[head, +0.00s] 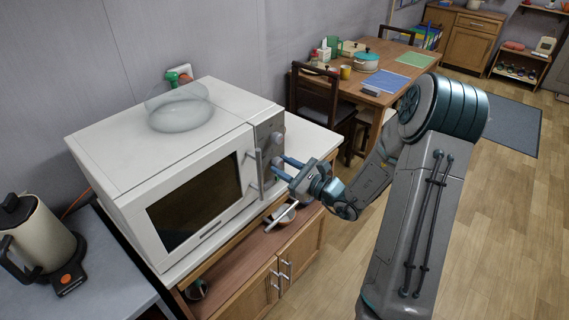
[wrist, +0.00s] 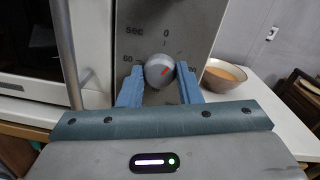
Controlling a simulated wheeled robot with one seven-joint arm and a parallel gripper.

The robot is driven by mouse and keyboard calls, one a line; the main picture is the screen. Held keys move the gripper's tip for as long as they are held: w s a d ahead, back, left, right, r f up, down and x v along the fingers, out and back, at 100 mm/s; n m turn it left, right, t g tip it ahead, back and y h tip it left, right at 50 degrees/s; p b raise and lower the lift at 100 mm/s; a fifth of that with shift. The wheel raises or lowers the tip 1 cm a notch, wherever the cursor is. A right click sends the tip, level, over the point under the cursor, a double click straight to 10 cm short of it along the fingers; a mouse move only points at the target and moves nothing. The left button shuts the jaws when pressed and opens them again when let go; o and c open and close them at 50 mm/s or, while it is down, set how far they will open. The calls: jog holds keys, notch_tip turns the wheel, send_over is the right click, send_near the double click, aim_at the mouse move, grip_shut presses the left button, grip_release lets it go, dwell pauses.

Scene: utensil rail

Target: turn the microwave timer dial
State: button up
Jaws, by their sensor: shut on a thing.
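The white microwave (head: 190,160) stands on a counter with its door shut. Its grey control panel (head: 268,130) is at the right end of the front. My gripper (head: 279,166) reaches the panel from the right. In the wrist view its two blue fingers (wrist: 158,84) are closed on the dial, one on each side. In the head view the fingers partly hide the dial.
The upright door handle (wrist: 66,50) is just left of the fingers. A bowl (wrist: 226,74) stands right of the panel. A clear dome (head: 178,108) sits on the microwave. A kettle (head: 38,235) is at the left. Open floor lies to the right.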

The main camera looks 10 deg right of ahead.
jog(key=m+p, duration=0.4)
jog(key=m, duration=0.2)
jog(key=shift+r+m, duration=0.15)
jog(key=shift+m, duration=0.25)
jog(key=m+p, duration=0.3)
jog(key=m, duration=0.1)
jog(key=shift+t, duration=0.3)
jog(key=shift+m+p, duration=0.45)
jog(key=shift+m, duration=0.25)
jog(key=shift+f, duration=0.2)
jog(key=o, duration=1)
jog(key=shift+c, duration=0.2)
jog(key=r+b+v, duration=0.1)
jog(key=b+v, duration=0.2)
jog(key=v, duration=1)
jog(key=shift+s+f, duration=0.4)
jog(key=shift+f, duration=0.05)
